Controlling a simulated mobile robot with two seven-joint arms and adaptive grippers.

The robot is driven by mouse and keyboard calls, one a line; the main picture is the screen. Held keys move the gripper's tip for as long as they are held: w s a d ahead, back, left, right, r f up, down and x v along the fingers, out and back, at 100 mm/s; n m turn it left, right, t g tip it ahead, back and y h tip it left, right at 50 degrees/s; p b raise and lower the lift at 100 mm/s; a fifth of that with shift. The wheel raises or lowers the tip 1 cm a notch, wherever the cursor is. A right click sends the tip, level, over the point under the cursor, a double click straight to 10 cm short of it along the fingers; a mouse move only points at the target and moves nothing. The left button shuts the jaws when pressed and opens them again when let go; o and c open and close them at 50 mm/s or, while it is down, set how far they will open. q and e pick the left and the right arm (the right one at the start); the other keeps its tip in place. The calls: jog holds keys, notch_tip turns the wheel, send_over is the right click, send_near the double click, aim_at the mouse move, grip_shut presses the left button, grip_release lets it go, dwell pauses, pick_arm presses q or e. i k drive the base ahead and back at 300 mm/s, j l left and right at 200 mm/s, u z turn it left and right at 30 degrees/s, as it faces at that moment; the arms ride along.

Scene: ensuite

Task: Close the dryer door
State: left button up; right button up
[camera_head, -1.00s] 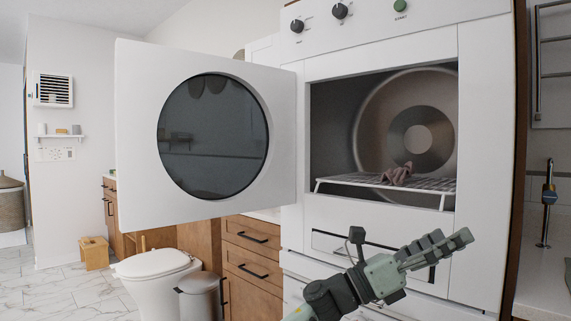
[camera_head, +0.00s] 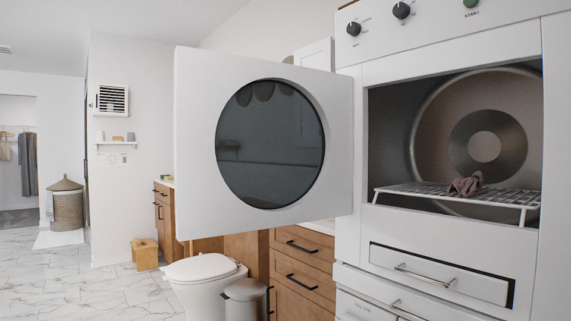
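The dryer (camera_head: 351,240) is a white unit on the right of the head view. Its white door (camera_head: 196,150), with a round dark window (camera_head: 270,145), stands wide open, swung out to the left on its left-side hinge. The dryer's opening shows a metal drum (camera_head: 432,125) and a wire rack (camera_head: 420,190) with a small crumpled mauve cloth (camera_head: 465,186) on it. Neither of my grippers shows in the head view now.
Below the door stand a white toilet (camera_head: 200,268), a small bin (camera_head: 244,298) and wooden drawers (camera_head: 301,262). A wooden stool (camera_head: 145,254) and a wicker basket (camera_head: 67,208) stand farther left. The marble floor at the left is clear.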

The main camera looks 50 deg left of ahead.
aim_at(259, 144)
jog(key=j+z, duration=0.15)
jog(key=j, duration=0.8)
jog(key=j+z, duration=0.15)
jog(key=j, duration=0.85)
jog(key=j+z, duration=0.15)
jog(key=j, duration=0.8)
jog(key=k+j+z, duration=0.15)
jog(key=j, duration=0.8)
jog(key=i, duration=0.05)
